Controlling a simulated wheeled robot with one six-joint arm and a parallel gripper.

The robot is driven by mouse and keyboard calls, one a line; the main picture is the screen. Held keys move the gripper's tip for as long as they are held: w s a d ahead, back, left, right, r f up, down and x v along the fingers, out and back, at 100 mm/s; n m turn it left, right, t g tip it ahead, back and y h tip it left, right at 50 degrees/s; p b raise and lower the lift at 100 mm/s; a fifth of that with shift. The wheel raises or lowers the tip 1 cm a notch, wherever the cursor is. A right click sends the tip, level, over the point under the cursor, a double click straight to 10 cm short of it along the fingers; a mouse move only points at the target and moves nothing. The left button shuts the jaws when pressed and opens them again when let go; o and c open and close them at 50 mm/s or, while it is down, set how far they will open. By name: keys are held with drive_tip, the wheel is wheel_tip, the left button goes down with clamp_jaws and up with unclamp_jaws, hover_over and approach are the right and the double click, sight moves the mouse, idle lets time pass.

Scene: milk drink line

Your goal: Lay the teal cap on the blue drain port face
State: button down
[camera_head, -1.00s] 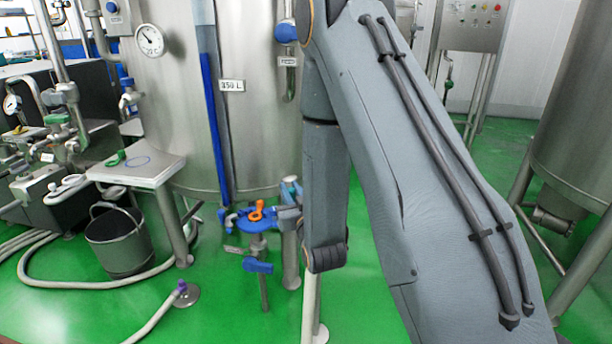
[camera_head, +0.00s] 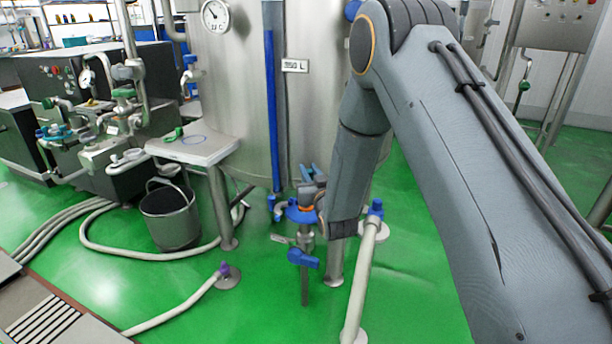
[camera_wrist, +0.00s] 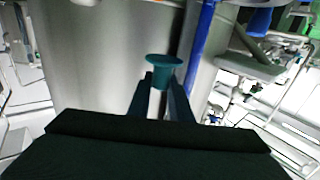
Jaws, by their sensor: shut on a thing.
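The teal cap (camera_wrist: 163,62) is held between the fingertips of my gripper (camera_wrist: 164,84) in the wrist view, its wide round side outward in front of the steel tank. In the head view my gripper (camera_head: 309,174) is small, beside the tank foot and just above the blue drain port face (camera_head: 296,215). It appears apart from the face, but the depth between them is hard to judge. The cap cannot be made out in the head view. An orange piece (camera_head: 305,208) shows on the blue face, partly hidden by my wrist.
A blue valve handle (camera_head: 303,258) sits below the port. A hose (camera_head: 178,307) and a pale pipe (camera_head: 358,290) cross the green floor. The steel tank (camera_head: 235,85) stands close behind.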

drive_tip(key=shift+w+a+f, duration=0.2)
drive_tip(key=shift+a, duration=0.45)
drive_tip(key=shift+f+b, duration=2.8)
drive_tip(key=shift+f, duration=1.6)
drive_tip(key=shift+f, duration=0.2)
drive_tip(key=c, duration=1.5)
unclamp_jaws()
drive_tip(key=shift+c, duration=0.2)
drive_tip(key=shift+s, duration=0.1)
drive_tip(key=v, duration=0.7)
drive_tip(key=shift+s+d, duration=0.15)
drive_tip(key=shift+s, duration=0.15)
drive_tip(key=shift+s, duration=0.1)
